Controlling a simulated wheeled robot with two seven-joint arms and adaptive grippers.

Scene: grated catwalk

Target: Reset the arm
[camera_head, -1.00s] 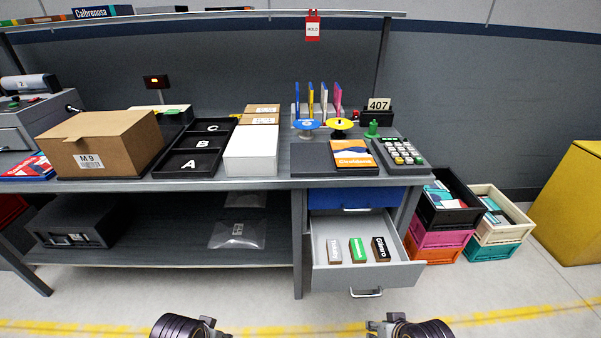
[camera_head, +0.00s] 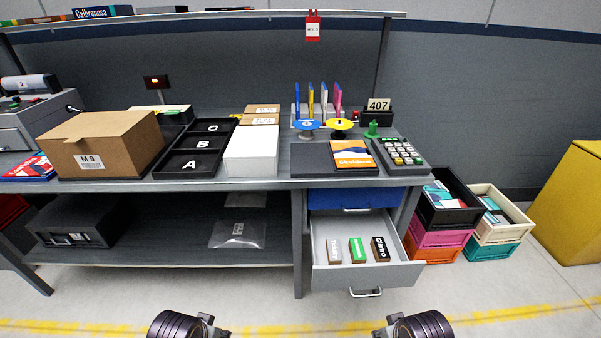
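My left arm end (camera_head: 190,325) shows at the bottom edge, left of the middle. My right arm end (camera_head: 413,326) shows at the bottom edge, right of the middle. Both are dark, rounded parts with small grey pieces on their inner sides, and the frame cuts them off. The fingers cannot be made out, so I cannot tell whether either gripper is open or shut. Both appear low in front of the workbench (camera_head: 270,180), apart from each other. No object is seen in either one.
An open drawer (camera_head: 335,276) with three small boxes juts out from the bench, between and beyond my arms. A cardboard box (camera_head: 125,140), black lettered trays (camera_head: 170,163) and a keypad device (camera_head: 400,153) stand on top. Stacked crates (camera_head: 440,238) stand right. The floor in front is clear.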

